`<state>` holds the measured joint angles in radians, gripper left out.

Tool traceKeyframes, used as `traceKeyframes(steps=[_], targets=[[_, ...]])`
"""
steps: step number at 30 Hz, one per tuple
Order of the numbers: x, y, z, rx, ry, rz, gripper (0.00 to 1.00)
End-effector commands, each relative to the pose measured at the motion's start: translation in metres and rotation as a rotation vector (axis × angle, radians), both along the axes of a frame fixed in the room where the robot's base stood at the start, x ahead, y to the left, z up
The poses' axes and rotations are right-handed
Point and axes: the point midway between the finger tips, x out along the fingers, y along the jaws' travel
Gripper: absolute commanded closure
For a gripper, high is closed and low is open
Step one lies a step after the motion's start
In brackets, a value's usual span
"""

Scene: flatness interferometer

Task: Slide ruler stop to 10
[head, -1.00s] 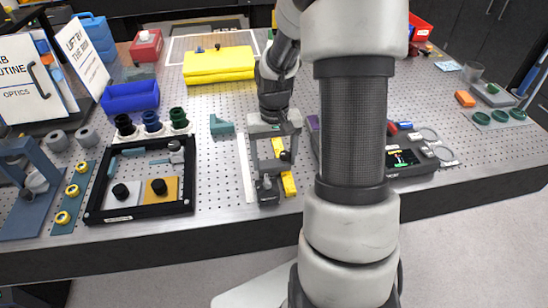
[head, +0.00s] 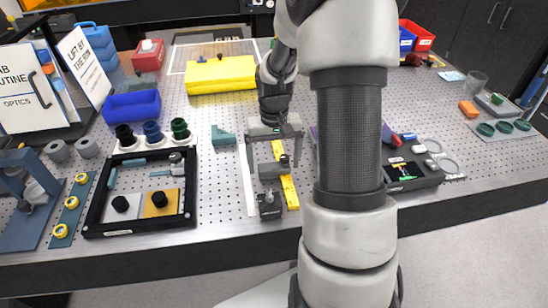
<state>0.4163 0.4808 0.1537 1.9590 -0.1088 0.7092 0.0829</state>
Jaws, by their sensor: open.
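A yellow ruler strip (head: 289,192) lies on the perforated bench top, running away from the front edge. A dark grey slider with a small knob, likely the ruler stop (head: 270,172), sits across it around its middle. Its scale marks are too small to read. A dark block (head: 269,206) with a knob stands at the ruler's near end. My gripper (head: 273,160) points down over the ruler, its two fingers spread wide to either side of the strip. It is open, with nothing visibly held. I cannot tell whether a fingertip touches the slider.
A white strip (head: 247,182) lies left of the ruler. A teal angled block (head: 222,136) and a black-framed tray (head: 140,231) are farther left. A dark device with a small screen (head: 405,171) stands on the right, partly behind my arm. A yellow case (head: 221,76) lies behind.

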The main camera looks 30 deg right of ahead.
Motion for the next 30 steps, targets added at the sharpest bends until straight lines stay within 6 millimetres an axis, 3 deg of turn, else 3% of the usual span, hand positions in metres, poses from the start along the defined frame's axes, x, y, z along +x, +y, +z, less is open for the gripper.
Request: traceKeyframes(steps=[4, 8, 21, 30], targets=[[0.001, 0.000, 0.010, -0.002, -0.002, 0.000, 0.10], [0.001, 0.000, 0.033, -0.002, -0.005, 0.000, 0.10], [0.001, 0.000, 0.138, -0.001, -0.004, 0.001, 0.10], [0.000, 0.000, 0.172, 0.000, -0.001, 0.001, 0.10]])
